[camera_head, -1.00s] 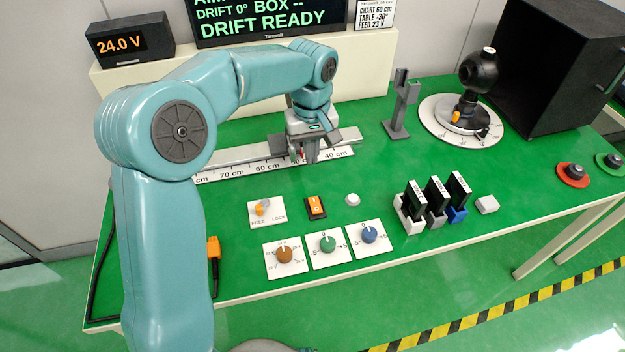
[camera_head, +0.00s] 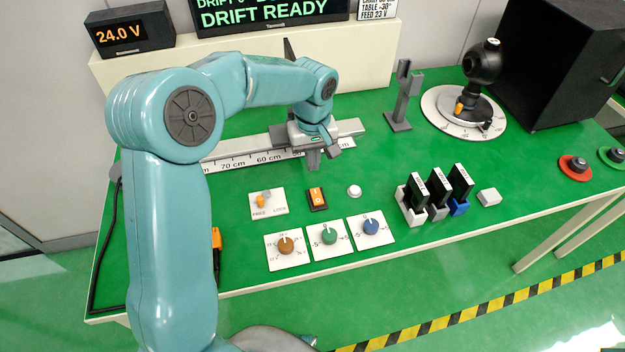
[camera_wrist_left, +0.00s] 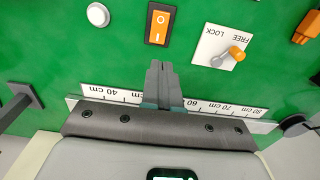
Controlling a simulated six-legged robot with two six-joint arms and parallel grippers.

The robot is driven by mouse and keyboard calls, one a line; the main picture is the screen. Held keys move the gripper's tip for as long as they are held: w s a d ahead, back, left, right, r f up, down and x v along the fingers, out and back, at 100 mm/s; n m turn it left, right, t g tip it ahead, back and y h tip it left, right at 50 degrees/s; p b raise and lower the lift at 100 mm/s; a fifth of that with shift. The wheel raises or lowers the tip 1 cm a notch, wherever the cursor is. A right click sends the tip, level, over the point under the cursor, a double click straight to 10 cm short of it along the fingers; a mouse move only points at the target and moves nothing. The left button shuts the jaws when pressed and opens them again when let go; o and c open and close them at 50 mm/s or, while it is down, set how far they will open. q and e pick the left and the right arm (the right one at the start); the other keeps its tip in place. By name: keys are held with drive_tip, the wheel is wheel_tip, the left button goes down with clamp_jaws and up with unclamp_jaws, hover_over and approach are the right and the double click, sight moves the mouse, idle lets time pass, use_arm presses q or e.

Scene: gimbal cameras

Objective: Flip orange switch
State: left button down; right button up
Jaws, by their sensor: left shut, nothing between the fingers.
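The orange rocker switch (camera_head: 317,198) sits in a black frame on the green table, between the FREE/LOCK lever plate and a white round button. It also shows in the left wrist view (camera_wrist_left: 159,24), at the top, marked I and O. My left gripper (camera_head: 313,166) is shut and empty, pointing down behind the switch, near the ruler rail. In the left wrist view its closed fingertips (camera_wrist_left: 158,68) lie just below the switch in the picture, apart from it. My right gripper is not in view.
The FREE/LOCK lever (camera_head: 264,201) is left of the switch, the white button (camera_head: 354,191) right. Brown (camera_head: 286,246), green (camera_head: 329,236) and blue (camera_head: 371,227) knobs stand in front. The ruler rail (camera_head: 240,160) lies behind. Black cards (camera_head: 438,188) stand in holders further right.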

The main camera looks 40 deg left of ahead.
sight(313, 188)
use_arm(q)
wheel_tip(313, 188, down, 7)
drive_tip(key=shift+w+r, duration=0.1)
drive_tip(key=shift+r, duration=0.05)
drive_tip(key=shift+f, duration=0.75)
drive_tip(key=shift+a+f+p, duration=0.1)
drive_tip(key=shift+p, duration=0.3)
drive_tip(key=shift+w, duration=0.1)
drive_tip(key=shift+r+p, duration=0.4)
drive_tip(key=shift+r, duration=0.4)
